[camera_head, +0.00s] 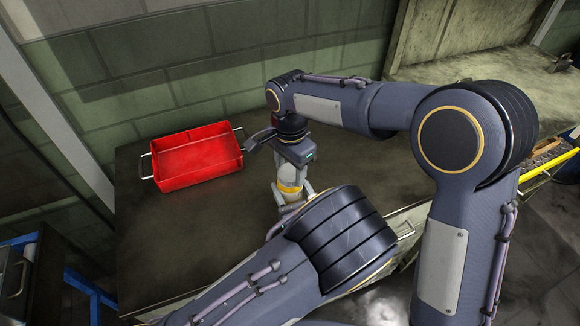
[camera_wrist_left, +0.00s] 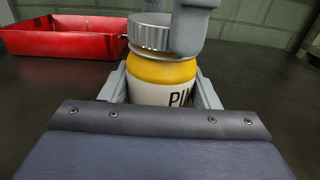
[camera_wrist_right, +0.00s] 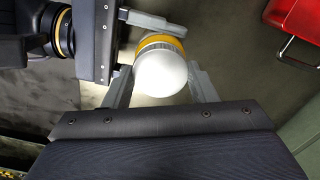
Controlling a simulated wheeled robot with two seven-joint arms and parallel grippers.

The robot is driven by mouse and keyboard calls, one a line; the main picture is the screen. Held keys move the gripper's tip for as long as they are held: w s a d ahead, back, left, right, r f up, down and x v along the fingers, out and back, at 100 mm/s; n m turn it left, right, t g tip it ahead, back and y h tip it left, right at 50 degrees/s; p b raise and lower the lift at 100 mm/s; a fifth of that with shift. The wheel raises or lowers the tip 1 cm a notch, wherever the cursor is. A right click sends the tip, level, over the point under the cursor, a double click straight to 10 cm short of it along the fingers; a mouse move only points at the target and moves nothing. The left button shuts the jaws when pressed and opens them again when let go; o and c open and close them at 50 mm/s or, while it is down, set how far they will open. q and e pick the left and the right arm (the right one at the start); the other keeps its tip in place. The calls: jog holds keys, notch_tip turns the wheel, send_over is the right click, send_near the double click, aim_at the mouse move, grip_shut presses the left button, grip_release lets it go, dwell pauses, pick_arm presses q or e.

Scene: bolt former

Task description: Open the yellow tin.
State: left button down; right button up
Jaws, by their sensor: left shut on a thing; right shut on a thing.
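The yellow tin (camera_head: 290,186) stands upright on the dark table. In the left wrist view the tin (camera_wrist_left: 160,78) shows a yellow shoulder, a white label with dark letters and a ridged silver lid (camera_wrist_left: 150,32) on top. My left gripper (camera_wrist_left: 162,90) is shut on the tin's body from the side. My right gripper (camera_head: 291,168) comes from above and is shut on the lid. One of its fingers hides the lid's right part in the left wrist view. The right wrist view looks down on the bright lid top (camera_wrist_right: 161,72) between the fingers.
A red tray (camera_head: 198,160) with metal handles stands on the table (camera_head: 170,240) to the left of the tin. A brick wall (camera_head: 200,70) is behind. My arms cover the table's right part; its front left is clear.

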jog(key=n, duration=0.5)
jog(key=shift+n, duration=0.3)
jog(key=n, duration=0.2)
jog(key=shift+n, duration=0.4)
jog(key=n, duration=1.5)
jog(key=shift+r+n, duration=0.1)
jog(key=shift+n, duration=0.3)
jog(key=n, duration=0.2)
jog(key=shift+n, duration=0.3)
jog(key=n, duration=0.9)
jog(key=shift+n, duration=0.4)
